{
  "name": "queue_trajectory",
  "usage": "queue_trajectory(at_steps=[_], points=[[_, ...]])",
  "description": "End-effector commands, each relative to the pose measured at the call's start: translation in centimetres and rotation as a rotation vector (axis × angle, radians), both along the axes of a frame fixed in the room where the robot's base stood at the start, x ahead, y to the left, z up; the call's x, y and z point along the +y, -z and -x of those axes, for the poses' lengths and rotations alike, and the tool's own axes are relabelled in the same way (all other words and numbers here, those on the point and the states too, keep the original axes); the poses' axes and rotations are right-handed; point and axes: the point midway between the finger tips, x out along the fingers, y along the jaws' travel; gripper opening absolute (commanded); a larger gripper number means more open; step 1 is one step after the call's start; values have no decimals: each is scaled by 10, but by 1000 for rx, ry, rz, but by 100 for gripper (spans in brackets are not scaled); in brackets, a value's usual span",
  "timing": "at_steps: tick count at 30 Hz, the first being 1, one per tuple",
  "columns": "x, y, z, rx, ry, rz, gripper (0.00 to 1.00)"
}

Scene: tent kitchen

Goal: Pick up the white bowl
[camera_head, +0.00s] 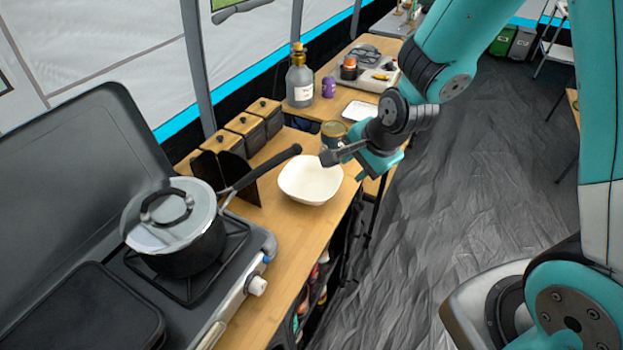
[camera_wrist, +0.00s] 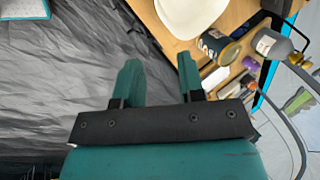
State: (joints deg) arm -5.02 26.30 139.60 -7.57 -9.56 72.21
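The white bowl (camera_head: 310,181) sits upright on the wooden counter, just right of the stove, and looks empty. Part of it shows at the top edge of the wrist view (camera_wrist: 190,14). My gripper (camera_head: 366,174) is to the right of the bowl, near the counter's front edge, and apart from it. In the wrist view my gripper's two teal fingers (camera_wrist: 158,66) stand apart with nothing between them.
A lidded pot (camera_head: 178,235) stands on the stove, its handle reaching toward the bowl. A jar (camera_head: 334,131), dark canisters (camera_head: 243,127) and a bottle (camera_head: 300,80) stand behind the bowl. Open grey floor (camera_head: 440,210) lies to the right of the counter.

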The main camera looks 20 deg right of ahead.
Motion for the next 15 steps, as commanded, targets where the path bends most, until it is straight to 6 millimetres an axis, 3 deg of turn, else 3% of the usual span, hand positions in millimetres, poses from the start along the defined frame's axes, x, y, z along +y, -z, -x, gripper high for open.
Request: queue_trajectory(at_steps=[15], points=[[16, 85, -34, 4, -2, 0, 36]])
